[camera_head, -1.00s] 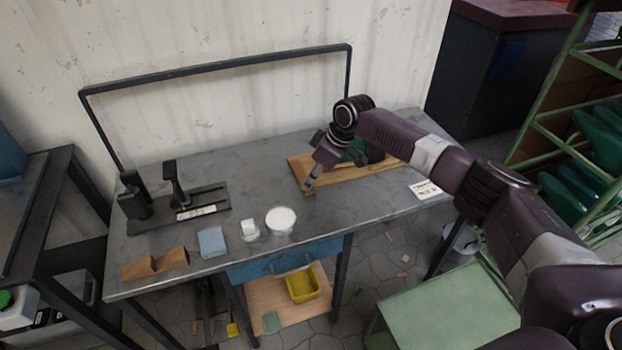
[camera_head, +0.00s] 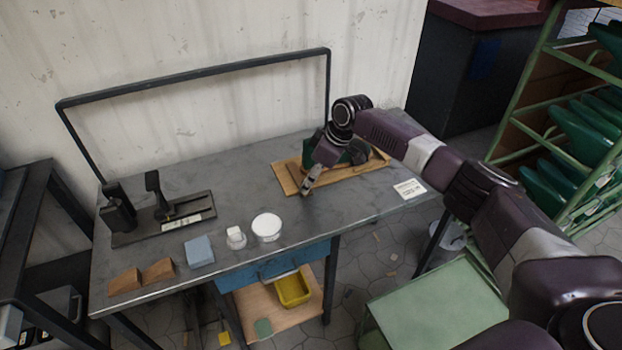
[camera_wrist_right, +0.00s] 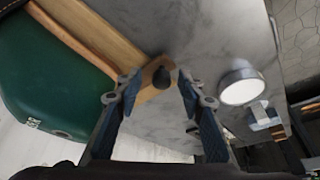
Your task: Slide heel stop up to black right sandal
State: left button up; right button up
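My right gripper (camera_head: 306,190) points down at the front edge of a wooden board (camera_head: 284,178) on the workbench. In the right wrist view my right gripper (camera_wrist_right: 157,88) is open, with a finger on either side of a small wooden piece with a black knob, likely the heel stop (camera_wrist_right: 161,76). I cannot tell whether the fingers touch it. A green rounded form (camera_wrist_right: 45,85) with a tan strip lies left of it. In the head view, green and black parts, likely the sandal (camera_head: 358,152), show behind my gripper, mostly hidden. My left gripper is not in view.
A round white container (camera_head: 267,226), a small white-topped jar (camera_head: 236,237), a blue block (camera_head: 199,251) and wooden wedges (camera_head: 142,275) stand along the front. A black press-like tool (camera_head: 160,215) stands left. A card (camera_head: 409,188) lies right. The middle of the workbench (camera_head: 230,185) is clear.

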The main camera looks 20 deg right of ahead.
jog(key=v, duration=1.2)
jog(key=shift+s+d+f, duration=0.1)
jog(key=shift+f, duration=0.05)
